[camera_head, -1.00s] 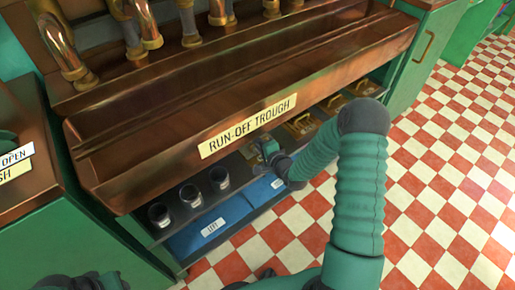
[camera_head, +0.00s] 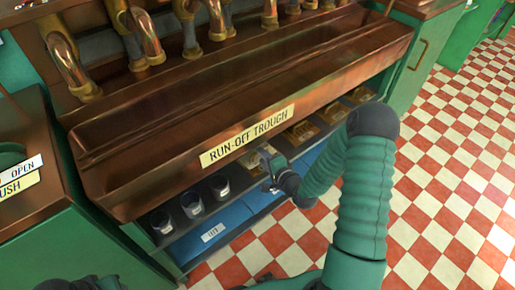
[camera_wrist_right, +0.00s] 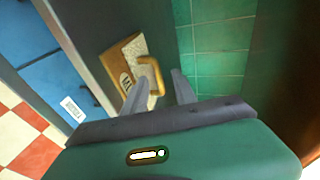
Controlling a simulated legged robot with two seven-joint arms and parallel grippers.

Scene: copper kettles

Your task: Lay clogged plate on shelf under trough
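A plate (camera_wrist_right: 126,62) with a brass-coloured rim, a speckled grey-white face and a brass handle (camera_wrist_right: 152,76) lies on the dark shelf (camera_wrist_right: 85,45) in the right wrist view. In the head view a plate shows in part (camera_head: 252,160) on the shelf under the run-off trough (camera_head: 215,90). My right gripper (camera_head: 268,180) is at the shelf's front edge. In the wrist view its fingers (camera_wrist_right: 158,84) are spread apart near the handle, with a gap around it. Only a dark bit of my left arm shows at the bottom left; its fingers are out of view.
Several dark cups (camera_head: 191,204) stand on the shelf to the left. More plates with brass handles (camera_head: 301,132) lie farther right. A blue surface with a white label (camera_head: 213,232) is below the shelf. The checkered floor (camera_head: 450,190) in front is clear.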

